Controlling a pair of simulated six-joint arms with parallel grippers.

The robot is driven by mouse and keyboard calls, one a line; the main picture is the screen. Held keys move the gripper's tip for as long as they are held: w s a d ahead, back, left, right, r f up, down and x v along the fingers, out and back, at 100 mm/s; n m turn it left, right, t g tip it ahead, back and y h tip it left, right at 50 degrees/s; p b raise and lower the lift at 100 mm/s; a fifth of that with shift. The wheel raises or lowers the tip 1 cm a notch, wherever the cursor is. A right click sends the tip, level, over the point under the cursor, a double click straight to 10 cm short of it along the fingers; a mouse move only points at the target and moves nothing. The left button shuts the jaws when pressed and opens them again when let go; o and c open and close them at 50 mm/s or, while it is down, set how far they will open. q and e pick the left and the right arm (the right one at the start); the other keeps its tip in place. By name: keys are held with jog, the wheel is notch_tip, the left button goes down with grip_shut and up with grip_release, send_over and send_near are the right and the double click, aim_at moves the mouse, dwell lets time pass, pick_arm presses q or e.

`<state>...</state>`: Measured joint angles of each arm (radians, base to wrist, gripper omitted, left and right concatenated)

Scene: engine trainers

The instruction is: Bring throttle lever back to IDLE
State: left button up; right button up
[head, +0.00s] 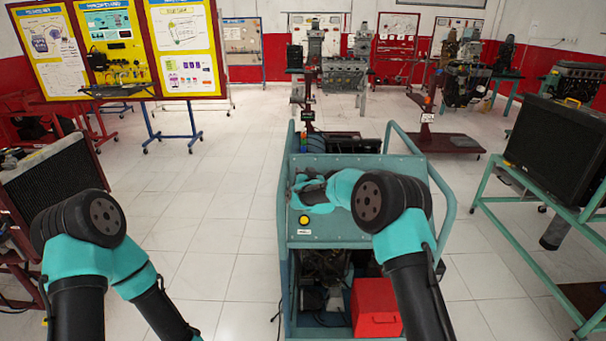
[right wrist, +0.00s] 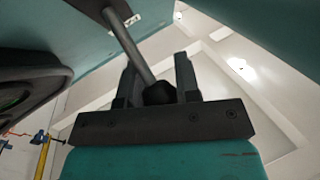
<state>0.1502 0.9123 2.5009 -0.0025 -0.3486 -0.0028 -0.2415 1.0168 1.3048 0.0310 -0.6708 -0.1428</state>
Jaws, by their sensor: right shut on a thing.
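The throttle lever (right wrist: 142,60) shows in the right wrist view as a grey metal rod. It runs from a dark bracket on a teal panel to a black knob (right wrist: 160,93). My right gripper (right wrist: 158,78) has one finger on each side of the knob and is shut on it. In the head view my right gripper (head: 308,186) is over the upper left of the teal engine trainer's panel (head: 345,233). The lever cannot be made out there, and no IDLE mark is legible. My left arm is at the lower left, its gripper out of frame.
A yellow button (head: 304,219) sits on the panel below my right gripper. A red box (head: 375,307) is low in the trainer frame. A teal guard rail (head: 446,190) curves along the right side. A black radiator on a stand (head: 558,140) is at the right. Open tiled floor lies left.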

grip_shut()
jog(key=shift+s+f, duration=0.1)
jog(key=shift+s+f+n+t+y, duration=0.15)
jog(key=shift+s+f+n+t, duration=0.15)
jog(key=shift+t, duration=0.4)
jog(key=shift+s+f+n+t+y, duration=0.1)
jog(key=shift+s+n+t+y, duration=0.1)
jog(key=shift+s+t, duration=0.35)
jog(key=shift+w, duration=0.15)
jog(key=o, duration=0.8)
grip_release()
jog(key=shift+r, duration=0.1)
jog(key=v, duration=1.7)
